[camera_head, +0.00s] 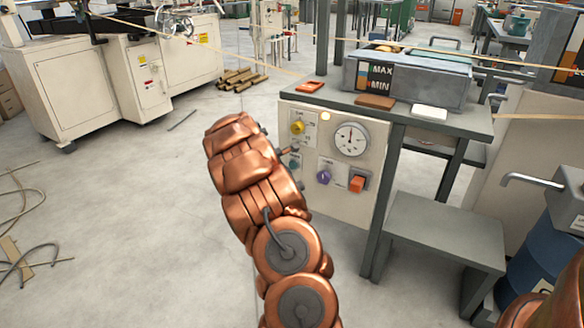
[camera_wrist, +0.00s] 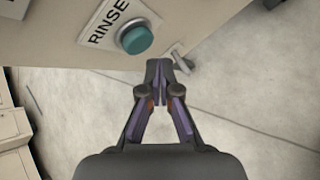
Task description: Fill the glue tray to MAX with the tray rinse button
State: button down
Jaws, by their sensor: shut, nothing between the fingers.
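The teal rinse button (camera_wrist: 135,40) sits on a pale panel beside its RINSE label (camera_wrist: 106,22) in the wrist view. My gripper (camera_wrist: 170,64) is shut and empty, with its tips just below and to the right of the button, apart from it in the picture. In the head view the pale control panel (camera_head: 335,205) stands behind my copper arm, which hides most of the gripper. The grey glue tray (camera_head: 425,82) sits on the bench above, with a MAX and MIN level plate (camera_head: 380,78) on its front. I cannot tell the glue level.
The panel also carries a yellow knob (camera_head: 298,127), a round gauge (camera_head: 350,139), a purple knob (camera_head: 323,177) and an orange-red switch (camera_head: 357,184). A grey step (camera_head: 445,230) and a blue drum (camera_head: 540,240) stand at right.

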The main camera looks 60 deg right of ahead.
jog(key=shift+a, duration=2.25)
